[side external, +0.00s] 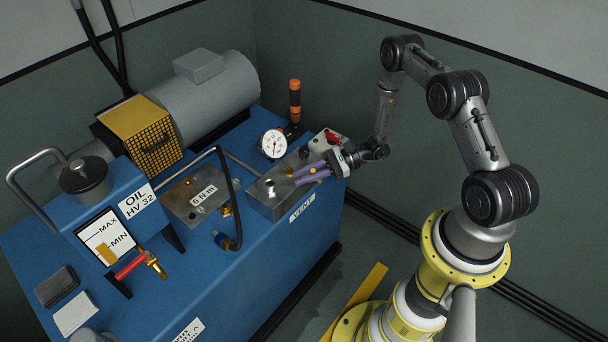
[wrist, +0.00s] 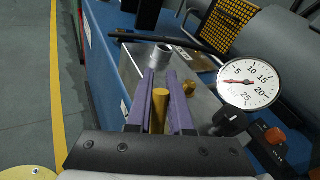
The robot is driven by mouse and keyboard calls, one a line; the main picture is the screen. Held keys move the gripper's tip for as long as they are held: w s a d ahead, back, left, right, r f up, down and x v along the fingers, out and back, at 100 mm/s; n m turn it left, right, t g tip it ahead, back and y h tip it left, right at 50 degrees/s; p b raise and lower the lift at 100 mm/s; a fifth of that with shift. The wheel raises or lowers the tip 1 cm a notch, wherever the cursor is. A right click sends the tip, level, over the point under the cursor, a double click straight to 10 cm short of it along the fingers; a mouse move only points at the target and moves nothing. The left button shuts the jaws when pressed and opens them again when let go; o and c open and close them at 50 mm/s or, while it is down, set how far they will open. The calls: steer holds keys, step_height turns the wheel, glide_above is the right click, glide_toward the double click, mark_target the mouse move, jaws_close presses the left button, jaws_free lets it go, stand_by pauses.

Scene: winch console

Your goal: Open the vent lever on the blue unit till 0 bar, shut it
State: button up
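The blue unit (side external: 260,285) carries a steel valve block (side external: 272,204) with a VENT label (side external: 301,207) below it. My gripper (side external: 298,175) reaches over this block from the right, its purple fingers low above it. In the wrist view, a yellow rod-like lever (wrist: 158,112) lies between the fingers of my gripper (wrist: 161,78). The fingers are close on both sides; whether they press on it I cannot tell. The pressure gauge (side external: 273,143) stands behind the block. In the wrist view, the red needle of the gauge (wrist: 250,88) points left, near the low end below 5.
A grey box with a red switch (side external: 331,136) stands right of the gauge, close to my wrist. A black hose (side external: 226,180) arches left of the block, beside a plate marked 6 N m (side external: 190,204).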

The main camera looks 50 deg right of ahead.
steer(key=o, duration=0.4)
steer(key=v, duration=1.3)
steer(key=shift+s+d+r, duration=0.15)
steer(key=shift+s+d, duration=0.1)
steer(key=shift+d, duration=0.1)
